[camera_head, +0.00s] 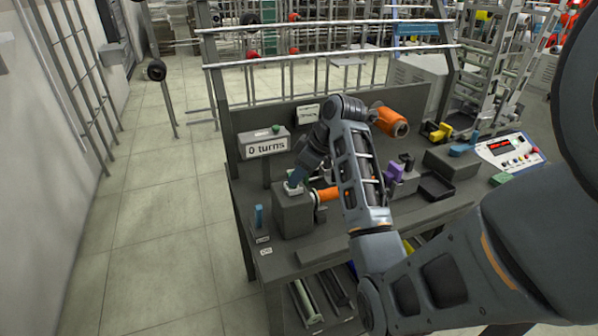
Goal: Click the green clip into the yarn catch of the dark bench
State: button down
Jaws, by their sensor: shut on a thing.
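The dark bench (330,250) stands in the middle of the head view. My gripper (296,179) points down at the top of a dark block (292,216) on the bench's left part. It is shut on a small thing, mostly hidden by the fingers. A blue-grey patch shows at the fingertips, just above a small pale piece (293,188) on the block's top. I cannot make out a green clip in the fingers, nor tell which part is the yarn catch. A small green block (501,179) lies at the bench's right end.
An upright blue piece (259,217) stands left of the block. A "0 turns" display (266,147) stands behind. An orange spool (389,121), a purple piece (395,171), a dark tray (436,187) and a control panel (508,150) are to the right. My arm hides the bench's middle.

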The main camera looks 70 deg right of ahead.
jog(key=shift+f, duration=0.4)
jog(key=c, duration=0.9)
grip_release()
jog(key=shift+o, duration=0.2)
jog(key=shift+r, duration=0.1)
jog(key=p+v, duration=0.1)
jog(key=v, duration=0.6)
jog(key=shift+s+r, duration=0.2)
jog(key=shift+r, duration=0.15)
